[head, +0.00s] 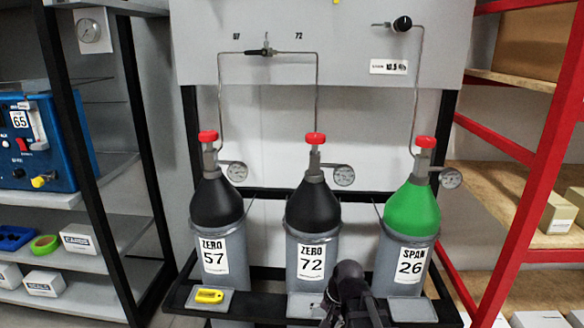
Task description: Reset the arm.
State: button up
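My gripper (350,292) shows as a dark shape at the bottom of the head view. It stands in front of the gap between the cylinder marked ZERO 72 (312,225) and the green-topped cylinder marked SPAN 26 (409,225). Its fingers cannot be made out, so whether it is open or shut, or holds anything, is unclear. The rest of my arm is mostly out of view below.
A third cylinder, ZERO 57 (215,225), stands at left. A yellow object (209,296) lies on a plate before it. A grey panel (330,40) with tubing is above. A black shelf (103,200) is left, a red rack (537,180) right.

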jog(key=s+d+r+n+h+p, duration=0.3)
jog(key=s+d+r+n+p, duration=0.15)
jog(key=d, duration=0.35)
notch_tip(320, 180, up, 36)
jog(key=p, duration=3.5)
jog(key=shift+s+f+g+p, duration=0.15)
jog(key=shift+g+p, duration=0.15)
jog(key=shift+p, duration=0.05)
jog(key=shift+d+m, duration=0.1)
jog(key=shift+m, duration=0.15)
